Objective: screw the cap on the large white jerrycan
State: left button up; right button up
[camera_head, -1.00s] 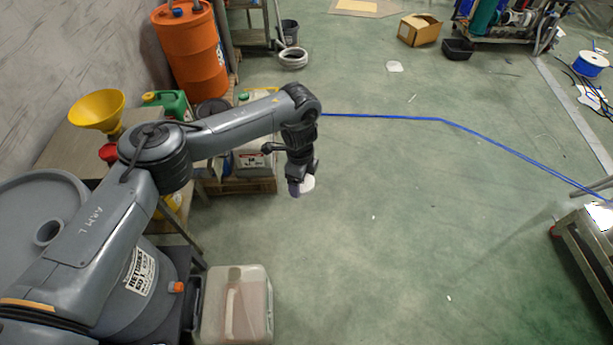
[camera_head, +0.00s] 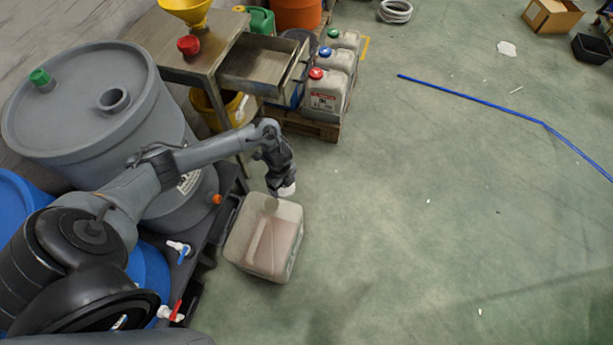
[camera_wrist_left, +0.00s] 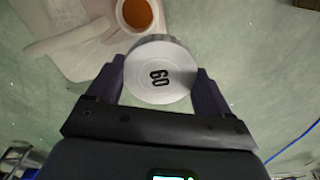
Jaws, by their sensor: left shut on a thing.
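The large white jerrycan (camera_head: 240,240) stands upright on the floor, with brownish contents showing through its walls. In the left wrist view its top (camera_wrist_left: 85,55) shows at upper left, with a round open mouth (camera_wrist_left: 137,14) and orange liquid inside. My left gripper (camera_head: 283,182) is shut on a white cap (camera_head: 287,190), above the can's far right side. In the left wrist view the cap (camera_wrist_left: 160,78), marked "60", sits flat between the fingers. It is beside the mouth and overlaps its near edge in the picture; the height gap cannot be told. My right gripper is not in view.
A big grey drum (camera_head: 75,75) and a dark rack with small taps stand left of the jerrycan. A metal table (camera_head: 180,45) and a pallet of capped canisters (camera_head: 325,92) stand behind. A blue hose (camera_head: 470,96) lies on the floor.

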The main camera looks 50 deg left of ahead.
pick_arm(q)
jog(key=s+a+f+b, duration=0.2)
jog(key=s+f+b, duration=0.3)
jog(key=f, duration=0.5)
jog(key=shift+a+b, duration=0.3)
jog(key=shift+b, duration=0.9)
jog(key=shift+p, duration=0.3)
jog(key=shift+a, duration=0.1)
dwell(0.6)
dwell(0.5)
jog(key=shift+f, duration=0.5)
dwell(0.8)
dwell(0.7)
jog(key=shift+f, duration=0.45)
